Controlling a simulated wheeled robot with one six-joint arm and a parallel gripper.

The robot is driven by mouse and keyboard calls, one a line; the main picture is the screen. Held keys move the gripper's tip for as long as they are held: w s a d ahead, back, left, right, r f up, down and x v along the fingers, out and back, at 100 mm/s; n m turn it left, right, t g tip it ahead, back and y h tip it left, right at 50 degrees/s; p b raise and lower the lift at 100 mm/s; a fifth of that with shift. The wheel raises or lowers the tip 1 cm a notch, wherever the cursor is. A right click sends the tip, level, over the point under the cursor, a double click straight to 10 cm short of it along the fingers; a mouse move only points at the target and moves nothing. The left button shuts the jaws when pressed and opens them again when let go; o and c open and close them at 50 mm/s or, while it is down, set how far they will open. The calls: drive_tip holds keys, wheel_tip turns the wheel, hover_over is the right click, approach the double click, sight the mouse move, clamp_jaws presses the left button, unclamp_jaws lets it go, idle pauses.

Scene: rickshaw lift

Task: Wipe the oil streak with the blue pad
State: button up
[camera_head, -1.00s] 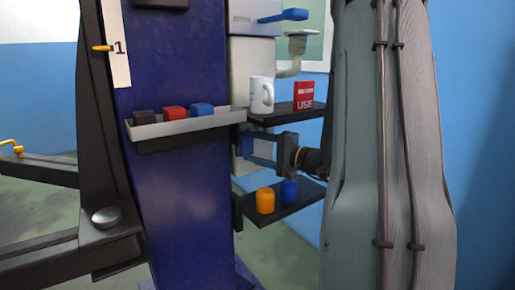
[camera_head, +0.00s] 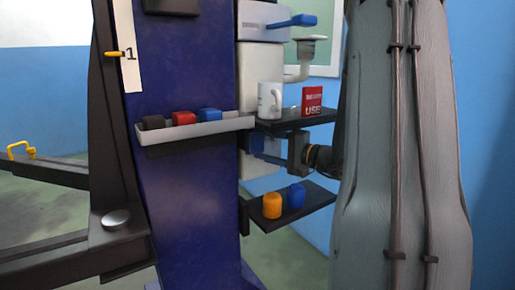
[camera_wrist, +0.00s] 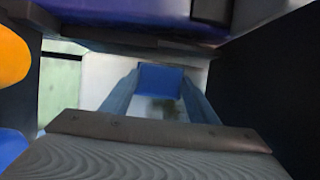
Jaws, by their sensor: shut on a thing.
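In the wrist view my gripper (camera_wrist: 160,74) has both fingers closed on the blue pad (camera_wrist: 160,80), which sits between the fingertips. The oil streak (camera_wrist: 166,104) is a dark smudge on the whitish surface, seen between the fingers next to the pad. I cannot tell whether the pad touches that surface. The pad and streak cannot be made out there.
The upper shelf (camera_head: 322,118) holds a white mug (camera_head: 270,100) and a red box (camera_head: 313,100). The lower shelf (camera_head: 312,207) holds an orange jar (camera_head: 272,206) and a blue jar (camera_head: 296,195). A grey tray (camera_head: 200,130) with black, red and blue blocks is on the column (camera_head: 190,200).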

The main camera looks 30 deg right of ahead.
drive_tip(key=shift+d+r, duration=1.05)
drive_tip(key=shift+d, duration=4.75)
drive_tip(key=shift+w+a+r+b, duration=0.1)
drive_tip(key=shift+a+b, duration=1.2)
drive_tip(key=shift+a, duration=5.65)
approach(253, 138)
drive_tip(key=shift+w+a+p, duration=0.15)
drive_tip(key=shift+w+a, duration=0.3)
drive_tip(key=shift+a, duration=0.35)
drive_tip(key=shift+w+a+p, duration=0.15)
drive_tip(key=shift+w+a, duration=0.25)
drive_tip(key=shift+a, duration=0.4)
